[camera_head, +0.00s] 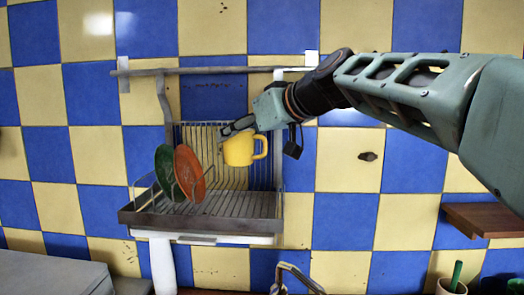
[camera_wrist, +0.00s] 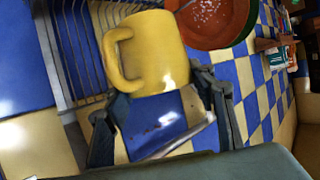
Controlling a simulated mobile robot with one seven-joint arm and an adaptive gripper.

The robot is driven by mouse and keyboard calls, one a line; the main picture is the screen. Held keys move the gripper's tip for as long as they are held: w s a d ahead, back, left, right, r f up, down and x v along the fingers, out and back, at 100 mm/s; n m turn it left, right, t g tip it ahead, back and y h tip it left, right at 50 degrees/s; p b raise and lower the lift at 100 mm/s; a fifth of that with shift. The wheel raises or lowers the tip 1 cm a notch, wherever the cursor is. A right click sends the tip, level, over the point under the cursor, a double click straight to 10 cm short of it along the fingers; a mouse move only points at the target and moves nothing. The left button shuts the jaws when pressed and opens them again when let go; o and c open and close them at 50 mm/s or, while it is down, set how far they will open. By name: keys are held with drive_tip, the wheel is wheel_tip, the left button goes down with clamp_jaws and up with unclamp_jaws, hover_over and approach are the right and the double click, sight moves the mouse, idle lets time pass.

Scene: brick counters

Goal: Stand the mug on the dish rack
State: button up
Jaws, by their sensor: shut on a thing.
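The yellow mug (camera_head: 238,150) is held at its upper part by my gripper (camera_head: 236,128), with its handle to the right in the head view. It is close to upright with a slight tilt, and appears above the right part of the dish rack (camera_head: 200,224), apart from the rack floor. In the wrist view the mug (camera_wrist: 158,55) sits between the fingers of my gripper (camera_wrist: 157,100), handle to the left. The rack's wire bars (camera_wrist: 88,45) show beside it. The inside of the mug is hidden.
A green plate (camera_head: 163,165) and an orange plate (camera_head: 188,172) stand in the rack's left part; the orange one (camera_wrist: 205,22) also shows in the wrist view. The rack hangs from a wall rail (camera_head: 210,70). The rack floor right of the plates is clear. A faucet (camera_head: 290,272) is below.

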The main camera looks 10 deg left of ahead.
sight(248, 160)
drive_tip(key=shift+w+a+f+p, duration=0.3)
drive_tip(key=shift+w+a+f, duration=0.3)
drive_tip(key=shift+f, duration=0.9)
drive_tip(key=shift+w+a+f+p, duration=0.35)
drive_tip(key=shift+w+a+f, duration=0.25)
drive_tip(key=shift+f, duration=0.85)
drive_tip(key=shift+w+a+f+p, duration=0.3)
drive_tip(key=shift+w+a+f, duration=0.25)
drive_tip(key=shift+f, duration=0.95)
drive_tip(key=shift+s+a+f+b, duration=0.1)
drive_tip(key=shift+s+f+b, duration=0.1)
drive_tip(key=shift+b, duration=0.1)
drive_tip(key=o, duration=1.3)
drive_tip(key=shift+r, duration=0.15)
drive_tip(key=shift+r+p, duration=0.15)
drive_tip(key=shift+p, duration=0.3)
drive_tip(key=shift+s+d+b, duration=0.1)
drive_tip(key=shift+d+b, duration=0.3)
drive_tip(key=shift+d, duration=0.1)
drive_tip(key=shift+b+v, duration=0.9)
drive_tip(key=shift+v, duration=4.7)
